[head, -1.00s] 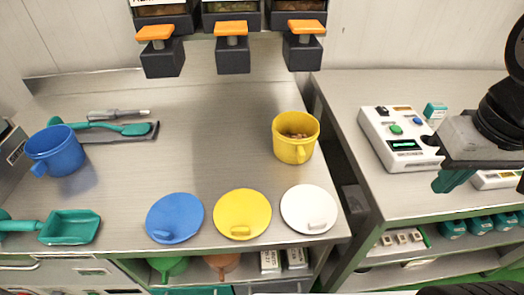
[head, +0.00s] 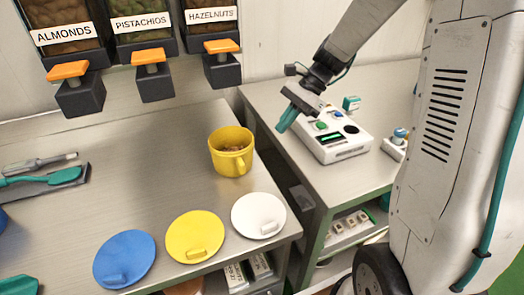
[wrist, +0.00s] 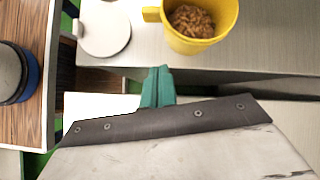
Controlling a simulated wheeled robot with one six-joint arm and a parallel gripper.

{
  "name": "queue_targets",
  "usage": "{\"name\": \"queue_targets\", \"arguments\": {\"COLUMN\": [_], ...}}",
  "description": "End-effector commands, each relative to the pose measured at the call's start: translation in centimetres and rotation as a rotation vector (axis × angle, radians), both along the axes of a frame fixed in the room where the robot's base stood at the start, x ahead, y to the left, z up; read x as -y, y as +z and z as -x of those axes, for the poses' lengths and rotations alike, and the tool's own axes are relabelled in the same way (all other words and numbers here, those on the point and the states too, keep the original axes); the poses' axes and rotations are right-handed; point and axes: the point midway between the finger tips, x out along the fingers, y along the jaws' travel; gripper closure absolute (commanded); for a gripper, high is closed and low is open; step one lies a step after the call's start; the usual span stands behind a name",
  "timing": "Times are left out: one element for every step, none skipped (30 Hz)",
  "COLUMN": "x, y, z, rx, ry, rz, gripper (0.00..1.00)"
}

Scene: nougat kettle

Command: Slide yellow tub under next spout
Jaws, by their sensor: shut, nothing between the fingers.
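The yellow tub (head: 231,154) stands upright on the steel table, near its right edge, with brown nuts inside. It sits in front of and slightly right of the hazelnuts spout (head: 222,71). The pistachios spout (head: 154,84) and almonds spout (head: 79,94) are further left. In the wrist view the tub (wrist: 200,24) is at the top, its handle pointing left. My gripper (head: 283,127) has teal fingers, shut and empty, to the right of the tub and apart from it, above the side bench. The fingers (wrist: 160,72) also show in the wrist view, below the tub.
Blue (head: 125,258), yellow (head: 195,236) and white (head: 258,215) lids lie along the table's front edge. A white button device (head: 335,138) stands on the side bench. A gap separates table and bench.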

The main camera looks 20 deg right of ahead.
Motion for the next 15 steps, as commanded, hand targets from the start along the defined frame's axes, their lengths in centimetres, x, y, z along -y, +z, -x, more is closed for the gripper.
{"name": "queue_targets", "arguments": {"x": [0.7,1.0,1.4,1.6,1.8,2.0,2.1,2.1,2.0,1.9,1.7,1.4,1.1,0.8,0.3], "y": [-1.3,-1.8,-2.5,-2.9,-3.3,-3.7,-3.9,-4.1,-4.4,-4.6,-4.8,-5.1,-5.4,-5.7,-6.2], "z": [-1.1,-1.7,-2.4,-2.8,-3.2,-3.5,-3.7,-3.9,-4.0,-4.0,-4.1,-4.1,-4.1,-4.1,-4.0], "rx": [-0.037,-0.054,-0.074,-0.087,-0.098,-0.109,-0.116,-0.121,-0.126,-0.129,-0.130,-0.131,-0.131,-0.130,-0.130], "ry": [-0.056,-0.086,-0.122,-0.145,-0.164,-0.182,-0.195,-0.204,-0.212,-0.215,-0.216,-0.216,-0.216,-0.216,-0.214], "rz": [-0.028,-0.041,-0.058,-0.070,-0.078,-0.088,-0.093,-0.098,-0.102,-0.102,-0.104,-0.104,-0.104,-0.103,-0.103], "gripper": [1.00,1.00,1.00,1.00,1.00,1.00,1.00,1.00,1.00,1.00,1.00,1.00,1.00,1.00,1.00]}}
